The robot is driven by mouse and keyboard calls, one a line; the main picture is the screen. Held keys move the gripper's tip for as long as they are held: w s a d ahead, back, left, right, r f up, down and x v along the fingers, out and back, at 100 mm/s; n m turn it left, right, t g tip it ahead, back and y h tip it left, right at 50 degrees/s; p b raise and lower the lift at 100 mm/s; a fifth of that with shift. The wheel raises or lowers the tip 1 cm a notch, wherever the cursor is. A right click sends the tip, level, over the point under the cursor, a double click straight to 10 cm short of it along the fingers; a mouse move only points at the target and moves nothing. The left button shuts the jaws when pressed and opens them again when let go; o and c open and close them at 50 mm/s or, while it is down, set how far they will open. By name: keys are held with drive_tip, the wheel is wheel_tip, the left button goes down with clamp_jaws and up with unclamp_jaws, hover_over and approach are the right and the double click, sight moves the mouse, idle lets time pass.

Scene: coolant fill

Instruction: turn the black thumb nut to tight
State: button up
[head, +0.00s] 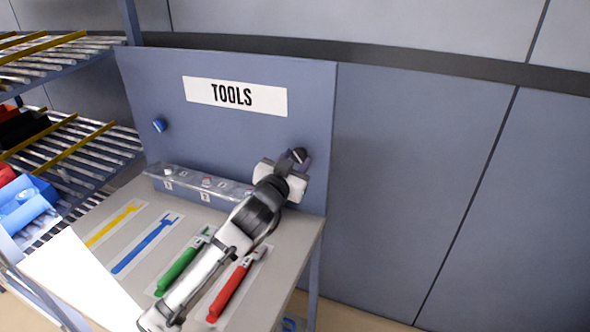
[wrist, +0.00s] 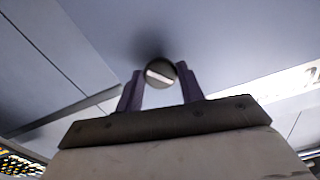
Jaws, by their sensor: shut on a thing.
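The black thumb nut (wrist: 160,73) sits on the blue-grey back panel, in the middle of the wrist view, with a pale bar across its round face. My gripper (wrist: 161,85) has one finger on each side of it and is shut on it. In the head view my gripper (head: 297,160) reaches the right part of the panel, below and right of the TOOLS sign. There the nut is mostly hidden by the fingers. I cannot tell from these views how tight the nut is.
A blue knob (head: 159,125) is on the panel's left. A clear tray (head: 205,186) with small parts runs along the panel's foot. A wire shelf (head: 75,150) with bins stands left. The right wall side is clear.

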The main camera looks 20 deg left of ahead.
drive_tip(key=m+b, duration=0.5)
drive_tip(key=shift+f, duration=0.2)
drive_tip(key=shift+r+m+b, duration=0.2)
drive_tip(key=shift+m+b, duration=1.1)
drive_tip(key=shift+m, duration=1.1)
drive_tip(key=o, duration=1)
drive_tip(key=shift+c, duration=0.2)
drive_tip(key=shift+s, duration=0.1)
drive_tip(key=s+b, duration=0.3)
drive_tip(key=s, duration=1)
drive_tip(key=shift+s+a, duration=0.3)
